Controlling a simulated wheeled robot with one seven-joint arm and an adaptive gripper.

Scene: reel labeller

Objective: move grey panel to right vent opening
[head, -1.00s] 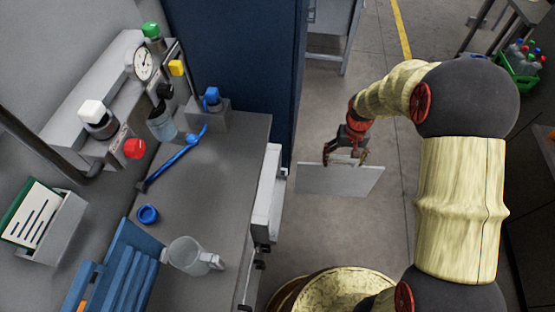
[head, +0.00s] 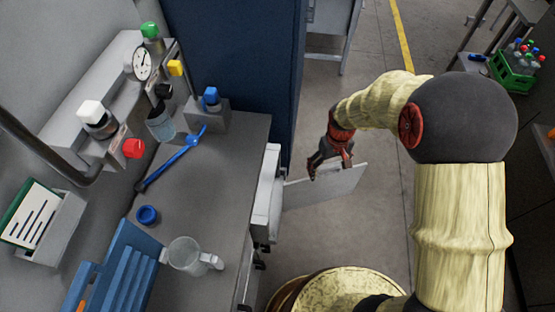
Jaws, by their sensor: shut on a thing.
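A flat grey panel (head: 328,188) hangs below my gripper (head: 330,170) in the head view. My gripper is shut on the panel's upper edge and holds it tilted, with its right end higher, above the concrete floor. The panel's left end is close to the light front face of the bench (head: 266,195); I cannot tell whether they touch. No vent opening can be made out from this angle, as the bench front is seen almost edge-on.
A tall dark blue cabinet (head: 235,60) stands behind the bench. The bench top (head: 225,160) carries a clear jug (head: 185,256), a blue wrench-like tool (head: 170,165) and a blue ring (head: 147,215). A green bottle crate (head: 512,75) is at the far right. Floor beyond the panel is clear.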

